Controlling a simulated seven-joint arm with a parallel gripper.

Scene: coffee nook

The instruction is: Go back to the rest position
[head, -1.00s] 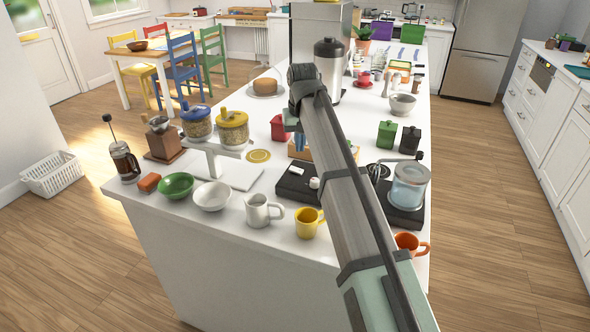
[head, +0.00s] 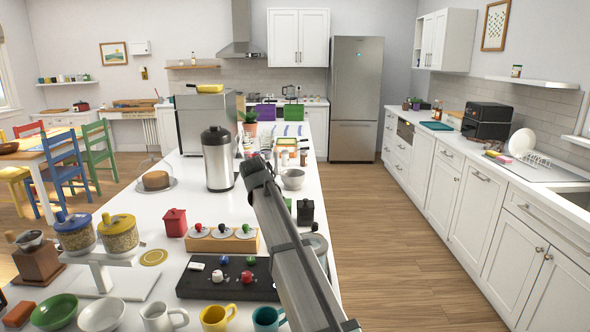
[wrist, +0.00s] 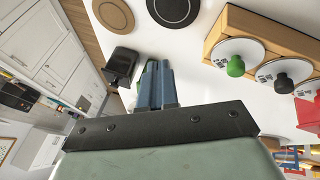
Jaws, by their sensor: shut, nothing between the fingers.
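My gripper (wrist: 157,84) shows in the wrist view with its two blue-grey fingers together and nothing between them. It hangs above the white counter (wrist: 190,75), apart from the things on it. A dark canister (wrist: 123,58) stands to the left of the fingers. A wooden stand (wrist: 214,30) with coloured knobs on white discs is to their right. In the head view my arm reaches up over the counter from the bottom, and the gripper itself is hidden behind it.
The island counter is crowded: a steel flask (head: 218,160), a red canister (head: 175,222), a black tray (head: 190,285), a yellow mug (head: 214,318) and a teal mug (head: 267,319). The wooden floor (head: 400,240) right of the island is clear.

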